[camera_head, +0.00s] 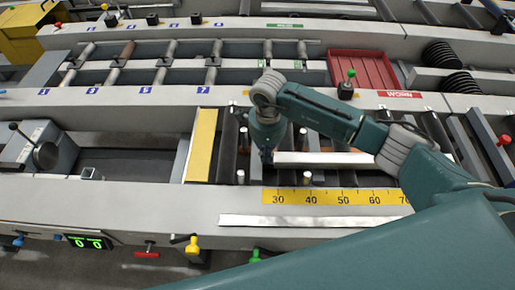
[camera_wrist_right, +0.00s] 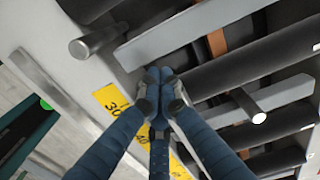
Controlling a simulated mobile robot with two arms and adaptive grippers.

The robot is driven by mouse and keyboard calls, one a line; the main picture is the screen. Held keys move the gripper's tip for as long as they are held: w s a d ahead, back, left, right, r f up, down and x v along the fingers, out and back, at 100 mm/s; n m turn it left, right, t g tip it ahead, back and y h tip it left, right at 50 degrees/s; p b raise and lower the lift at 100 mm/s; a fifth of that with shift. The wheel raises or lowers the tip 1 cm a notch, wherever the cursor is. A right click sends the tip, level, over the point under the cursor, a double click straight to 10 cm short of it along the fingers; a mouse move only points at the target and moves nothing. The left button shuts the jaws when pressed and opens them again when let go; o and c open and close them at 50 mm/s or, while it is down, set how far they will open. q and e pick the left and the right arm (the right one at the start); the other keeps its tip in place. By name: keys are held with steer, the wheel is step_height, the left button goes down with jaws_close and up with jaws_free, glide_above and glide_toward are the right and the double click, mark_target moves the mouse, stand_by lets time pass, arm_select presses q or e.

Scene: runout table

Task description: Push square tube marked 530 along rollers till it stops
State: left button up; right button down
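A pale square tube (camera_head: 325,159) lies across the dark rollers (camera_head: 228,150), right of centre in the head view. No 530 mark is readable on it. My right gripper (camera_head: 268,158) points down at the tube's left end; I cannot tell whether it touches. My right forearm covers part of the tube's right end. In the right wrist view the fingers of my right gripper (camera_wrist_right: 160,76) are together with nothing seen between them, above the rollers (camera_wrist_right: 250,65). I cannot make out the tube in that view. My left gripper is not in view.
A yellow scale (camera_head: 330,197) runs along the front rail, with a pale flat bar (camera_head: 310,221) in front. Short posts (camera_head: 240,177) stand by the rollers. A yellow plate (camera_head: 201,145) lies to the left. A red tray (camera_head: 361,70) is behind.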

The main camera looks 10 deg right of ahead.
mark_target(327, 156)
steer(key=shift+d, duration=0.1)
stand_by(0.3)
steer(key=s+d+b, duration=0.1)
steer(key=d+b, duration=0.1)
steer(key=d, duration=0.4)
steer(key=s+d+b, duration=0.2)
steer(key=d, duration=0.4)
steer(key=s+d+b, duration=0.2)
steer(key=d, duration=0.4)
steer(key=shift+d, duration=0.3)
steer(key=shift+w, duration=0.1)
